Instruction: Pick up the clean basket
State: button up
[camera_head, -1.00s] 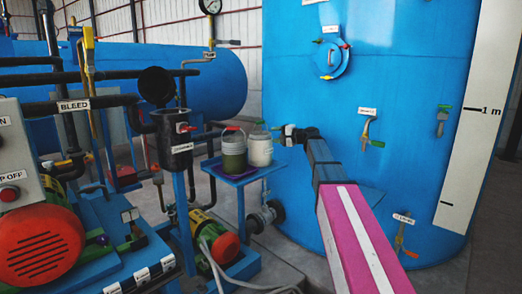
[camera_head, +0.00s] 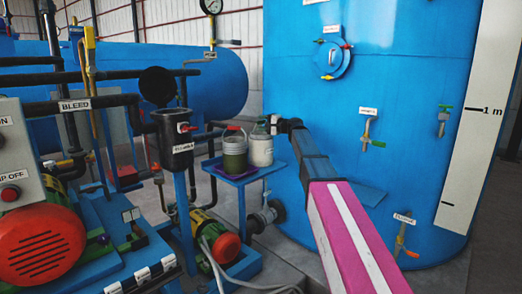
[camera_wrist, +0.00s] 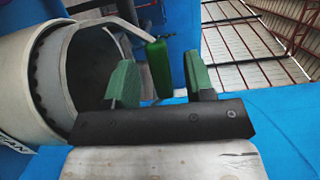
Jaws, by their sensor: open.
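The clean basket (camera_head: 260,149) is a white, can-shaped container on the small blue side table in the head view. In the wrist view the basket (camera_wrist: 48,75) fills the left side, with the end of a label, "AN", and a dark open inside. Its raised handle (camera_wrist: 160,70) has a green grip that shows between my gripper's (camera_wrist: 163,78) two green-padded fingers. The fingers are apart, with a gap on either side of the grip. In the head view my gripper (camera_head: 270,125) is small and dark at the basket's top right; its fingers are hard to make out.
A dark green bucket (camera_head: 235,150) with a red handle stands close left of the basket on a purple mat (camera_head: 213,166). The blue side table (camera_head: 240,182) is small. A black labelled vessel (camera_head: 176,140) stands to the left, and a large blue tank (camera_head: 400,70) rises at right.

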jog(key=x, duration=0.2)
jog(key=shift+w+a, duration=0.2)
jog(key=shift+a, duration=0.15)
grip_shut()
jog(key=shift+r, duration=0.15)
